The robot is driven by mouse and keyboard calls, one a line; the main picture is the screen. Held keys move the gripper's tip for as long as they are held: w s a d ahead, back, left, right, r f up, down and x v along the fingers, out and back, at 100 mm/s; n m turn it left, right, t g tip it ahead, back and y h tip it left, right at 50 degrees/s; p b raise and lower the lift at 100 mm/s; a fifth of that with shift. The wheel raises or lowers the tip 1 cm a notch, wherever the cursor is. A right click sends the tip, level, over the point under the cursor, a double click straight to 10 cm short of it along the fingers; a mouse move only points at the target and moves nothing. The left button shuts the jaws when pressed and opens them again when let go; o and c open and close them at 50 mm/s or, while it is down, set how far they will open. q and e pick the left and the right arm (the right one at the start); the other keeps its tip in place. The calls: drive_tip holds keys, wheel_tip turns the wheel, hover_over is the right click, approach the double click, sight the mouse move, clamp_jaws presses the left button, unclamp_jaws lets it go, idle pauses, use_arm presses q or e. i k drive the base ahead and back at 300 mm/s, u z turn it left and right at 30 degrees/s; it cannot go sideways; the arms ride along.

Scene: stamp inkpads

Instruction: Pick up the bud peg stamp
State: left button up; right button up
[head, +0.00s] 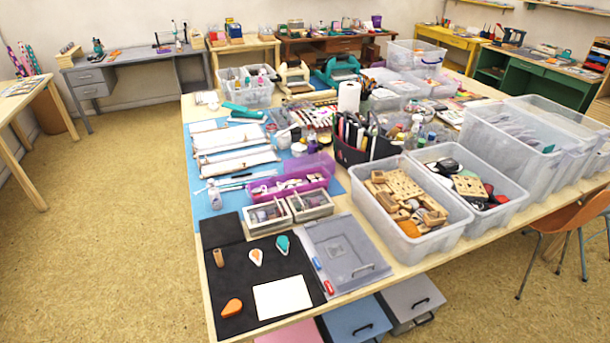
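A small upright wooden peg (219,258), which looks like the peg stamp, stands near the left edge of a black mat (240,282) at the table's near corner. Its stamp face is hidden, so I cannot tell a bud design. To its right are a drop-shaped pad with white and orange (256,257) and a teal and white one (283,245). An orange drop-shaped piece (232,307) lies at the mat's near left. A blank cream card (282,297) lies on the mat's near right. Neither of my grippers is in view.
A clear flat case (345,252) lies right of the mat, with small red and blue items by its left edge. A clear bin of wooden blocks (412,247) stands farther right. The mat is bare between its pieces.

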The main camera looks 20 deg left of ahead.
sight(217, 254)
drive_tip(key=u, duration=1.25)
